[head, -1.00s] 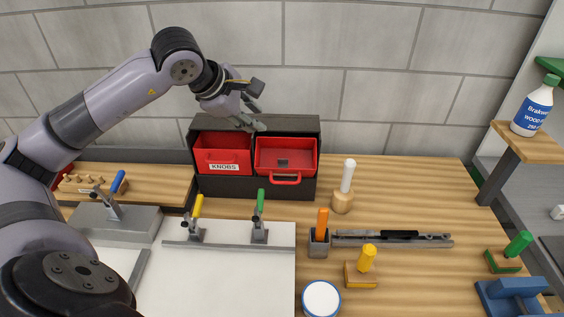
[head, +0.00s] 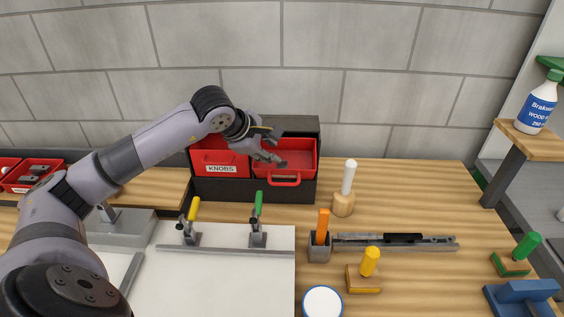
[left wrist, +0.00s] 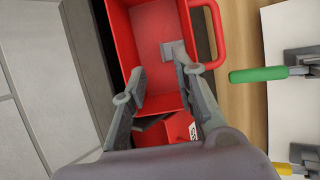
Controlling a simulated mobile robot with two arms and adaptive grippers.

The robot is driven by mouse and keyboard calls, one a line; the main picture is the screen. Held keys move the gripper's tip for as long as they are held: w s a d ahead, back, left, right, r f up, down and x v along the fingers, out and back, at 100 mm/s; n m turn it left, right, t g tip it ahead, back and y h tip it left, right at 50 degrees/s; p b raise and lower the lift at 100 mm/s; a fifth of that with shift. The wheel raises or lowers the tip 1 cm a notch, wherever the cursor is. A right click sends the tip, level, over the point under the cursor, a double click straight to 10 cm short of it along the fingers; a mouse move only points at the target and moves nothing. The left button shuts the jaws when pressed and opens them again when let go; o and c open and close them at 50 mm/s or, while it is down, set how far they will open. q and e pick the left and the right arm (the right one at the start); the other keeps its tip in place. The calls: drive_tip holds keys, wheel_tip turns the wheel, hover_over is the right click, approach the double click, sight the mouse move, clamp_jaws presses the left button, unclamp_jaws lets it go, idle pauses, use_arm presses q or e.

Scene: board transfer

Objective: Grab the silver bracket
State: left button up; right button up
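A small silver-grey bracket (left wrist: 168,49) lies on the floor of the open right red drawer (head: 303,168), as the left wrist view shows. My left gripper (head: 276,153) is over that drawer and reaches down into it. In the left wrist view my left gripper (left wrist: 159,68) is open and empty. Its right fingertip appears right beside the bracket and partly covers it; I cannot tell whether they touch. In the head view the gripper hides the bracket. My right gripper is not in view.
The left drawer (head: 218,158), labelled KNOBS, sits beside it in the black cabinet (head: 255,190). Green (head: 258,207) and yellow (head: 193,211) clamp handles stand in front. A white-handled tool (head: 348,180) is to the right. Red bins (head: 36,174) are at far left.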

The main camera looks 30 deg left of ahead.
sight(284, 161)
use_arm(q)
drive_tip(key=p+x, duration=0.1)
drive_tip(key=x, duration=0.2)
drive_tip(key=shift+w+f, duration=0.25)
drive_tip(key=shift+w+d+f+p, duration=0.15)
drive_tip(key=shift+w+f+p, duration=0.15)
drive_tip(key=shift+p, duration=0.05)
drive_tip(key=p+x, duration=0.2)
drive_tip(key=x, duration=0.2)
drive_tip(key=shift+w+f, duration=0.15)
drive_tip(key=shift+f, duration=0.2)
clamp_jaws()
